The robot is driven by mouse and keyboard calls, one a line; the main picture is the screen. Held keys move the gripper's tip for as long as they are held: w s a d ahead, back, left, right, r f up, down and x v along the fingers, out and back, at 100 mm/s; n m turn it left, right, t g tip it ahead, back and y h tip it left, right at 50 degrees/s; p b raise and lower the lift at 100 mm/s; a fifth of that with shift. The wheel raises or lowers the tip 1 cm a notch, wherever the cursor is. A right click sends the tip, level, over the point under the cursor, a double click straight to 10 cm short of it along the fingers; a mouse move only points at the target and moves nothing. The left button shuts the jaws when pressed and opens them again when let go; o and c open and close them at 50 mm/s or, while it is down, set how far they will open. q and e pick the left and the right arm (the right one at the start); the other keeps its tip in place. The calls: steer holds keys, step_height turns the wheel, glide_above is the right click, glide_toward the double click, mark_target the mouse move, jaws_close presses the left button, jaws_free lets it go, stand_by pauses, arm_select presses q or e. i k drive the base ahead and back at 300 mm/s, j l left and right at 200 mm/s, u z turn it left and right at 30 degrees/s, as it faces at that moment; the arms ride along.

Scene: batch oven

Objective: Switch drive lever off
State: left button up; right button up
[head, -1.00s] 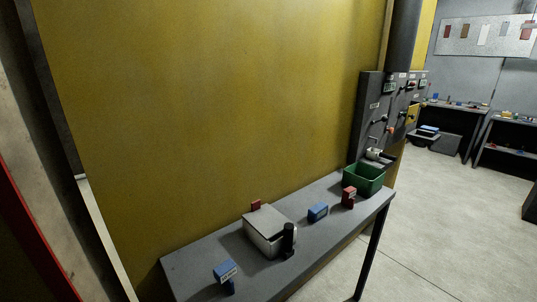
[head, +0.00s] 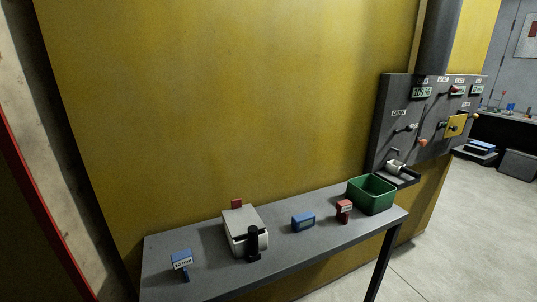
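The dark control panel (head: 388,130) stands on the yellow wall at the right, past the table. It carries several small levers and knobs under white labels, too small to read with certainty. A red-tipped lever (head: 453,91) is near the top, between lit displays. A dark-tipped lever (head: 405,128) is at the left, and an orange knob (head: 422,142) is lower down. I cannot tell surely which is the drive lever or how it is set. Neither of my grippers is in view.
A grey table (head: 205,283) runs along the wall. On it are a white box (head: 238,222) with a black handle, blue blocks (head: 303,222), a red block (head: 343,210) and a green bin (head: 371,194). Pale floor (head: 440,240) is clear at the right.

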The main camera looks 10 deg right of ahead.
mark_target(454, 90)
steer(key=l+u, duration=0.35)
steer(key=l, duration=0.35)
steer(key=l+z, duration=0.2)
steer(key=l, duration=0.15)
steer(key=l+z, duration=0.1)
steer(key=z, duration=0.35)
steer(key=i+l+z, duration=0.1)
steer(key=z, duration=0.3)
steer(key=i+z, duration=0.15)
steer(key=z, duration=0.3)
steer(key=i+z, duration=0.1)
steer(key=z, duration=0.35)
steer(key=i+l+u, duration=0.15)
steer(key=i+l, duration=0.25)
steer(key=i+l+u, duration=0.1)
steer(key=i+l, duration=0.25)
steer(key=l, duration=0.25)
